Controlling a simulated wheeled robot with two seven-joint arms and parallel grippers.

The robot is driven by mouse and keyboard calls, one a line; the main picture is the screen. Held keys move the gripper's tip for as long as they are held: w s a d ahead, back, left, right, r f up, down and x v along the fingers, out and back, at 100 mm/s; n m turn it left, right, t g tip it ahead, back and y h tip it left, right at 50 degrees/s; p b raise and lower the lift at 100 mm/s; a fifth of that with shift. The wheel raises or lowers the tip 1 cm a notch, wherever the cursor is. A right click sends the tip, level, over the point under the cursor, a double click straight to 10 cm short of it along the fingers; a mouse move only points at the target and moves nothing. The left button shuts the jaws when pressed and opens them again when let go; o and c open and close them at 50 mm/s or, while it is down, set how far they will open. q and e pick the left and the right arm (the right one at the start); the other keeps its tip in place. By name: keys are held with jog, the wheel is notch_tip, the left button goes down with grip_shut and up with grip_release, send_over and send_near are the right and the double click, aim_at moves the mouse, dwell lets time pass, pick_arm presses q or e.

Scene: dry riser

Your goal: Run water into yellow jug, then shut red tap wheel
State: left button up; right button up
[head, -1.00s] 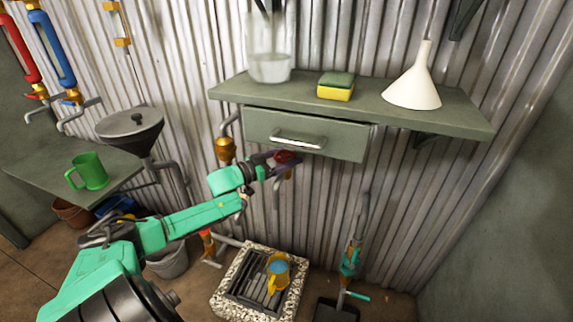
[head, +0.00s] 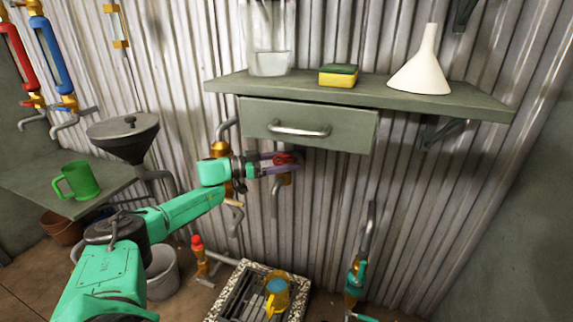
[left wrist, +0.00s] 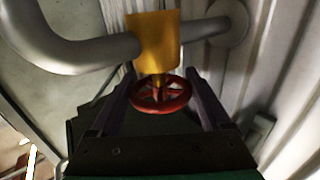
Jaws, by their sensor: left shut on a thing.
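The red tap wheel (head: 285,159) is on a brass tap under the drawer. My left gripper (head: 272,163) is shut on it, with one finger on each side. In the left wrist view the red wheel (left wrist: 160,95) sits between the two fingers, below the yellow-brass valve body (left wrist: 154,40). The yellow jug (head: 280,300) stands upright on the floor grate, below the tap. Blue water shows inside its mouth; the exact level is hard to tell. I cannot make out a stream between spout and jug.
A shelf (head: 460,101) with a glass vessel, sponge and white funnel (head: 422,70) overhangs the tap, with a drawer (head: 350,133) beneath. The drain grate (head: 240,290) is stone-edged.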

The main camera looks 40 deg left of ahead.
dwell(0.3)
pick_arm(q)
jog(key=o, duration=1.2)
jog(key=p+v, duration=0.3)
jog(key=v, duration=1.1)
jog(key=shift+a+p, duration=0.2)
jog(key=shift+p, duration=0.1)
pick_arm(e)
notch_tip(320, 180, down, 7)
jog(key=d, duration=0.1)
jog(key=shift+d+g+h, duration=0.3)
jog(key=shift+g, duration=0.1)
pick_arm(q)
jog(key=shift+s, duration=0.1)
